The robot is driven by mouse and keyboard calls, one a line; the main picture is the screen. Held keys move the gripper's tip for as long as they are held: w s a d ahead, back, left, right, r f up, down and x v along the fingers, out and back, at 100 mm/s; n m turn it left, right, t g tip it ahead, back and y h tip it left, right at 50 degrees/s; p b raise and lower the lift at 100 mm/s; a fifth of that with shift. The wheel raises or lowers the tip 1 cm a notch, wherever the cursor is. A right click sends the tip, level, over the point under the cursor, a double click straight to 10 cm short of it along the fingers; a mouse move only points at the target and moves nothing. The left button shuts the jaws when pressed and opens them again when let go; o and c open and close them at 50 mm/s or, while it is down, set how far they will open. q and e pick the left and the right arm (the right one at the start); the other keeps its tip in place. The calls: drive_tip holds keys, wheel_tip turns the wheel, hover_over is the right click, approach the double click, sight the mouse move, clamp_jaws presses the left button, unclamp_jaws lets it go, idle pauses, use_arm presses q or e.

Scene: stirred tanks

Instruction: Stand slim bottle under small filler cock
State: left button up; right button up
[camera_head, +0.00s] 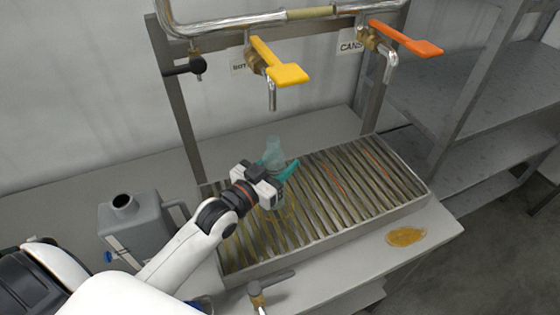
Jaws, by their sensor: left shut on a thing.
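The slim bottle (273,151) is pale, translucent and roughly upright over the slatted drip tray (409,207). My left gripper (279,168) is shut on it, with teal fingers around its body. The gripper hides its lower part, so I cannot tell whether its base touches the slats. A cock with a yellow lever (280,68) has its spout (271,96) above the bottle, with a clear gap between them. A partly hidden label beside it starts with "BOT". My right gripper is out of view.
A black-handled valve (185,68) is on the left of the pipe. A grey jug (135,229) stands left of the tray. Another tap (268,288) is at the front. A yellow-brown spill (406,236) lies on the bench right of the tray. Shelves (466,110) stand at right.

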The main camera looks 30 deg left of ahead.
use_arm(q)
drive_tip(key=shift+f, duration=0.3)
drive_tip(key=o, duration=1)
drive_tip(key=shift+f, duration=0.1)
drive_tip(key=shift+b+v, duration=1.5)
drive_tip(key=shift+v, duration=4.55)
